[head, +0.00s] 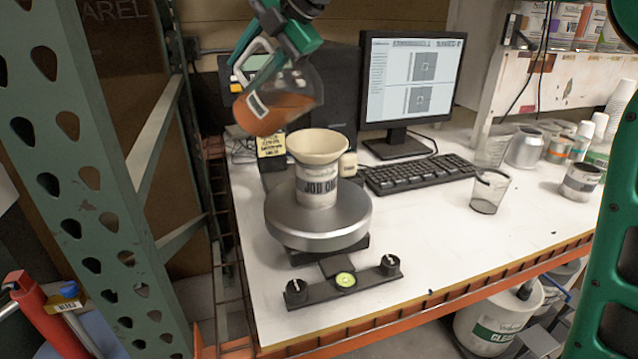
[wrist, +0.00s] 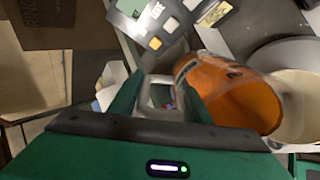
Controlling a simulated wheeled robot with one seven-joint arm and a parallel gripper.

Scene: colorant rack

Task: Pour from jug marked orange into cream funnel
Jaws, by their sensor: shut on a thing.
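A clear jug (head: 285,98) with orange liquid is held in the air, tilted to the right, up and left of the cream funnel. My gripper (head: 257,65) is shut on the jug's handle. In the wrist view the jug (wrist: 232,92) shows right of my gripper (wrist: 160,95), its orange content filling much of it. The cream funnel (head: 318,146) sits in the mouth of a labelled can on a round metal platform (head: 320,225). In the wrist view the pale funnel (wrist: 300,92) lies beyond the jug's rim. No stream of liquid is visible between jug and funnel.
A monitor (head: 410,80) and black keyboard (head: 418,173) stand behind and right. A clear cup (head: 489,191) and several cans stand on the right of the white bench. A green perforated post (head: 80,150) rises at left. A device with knobs (head: 343,282) lies in front of the platform.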

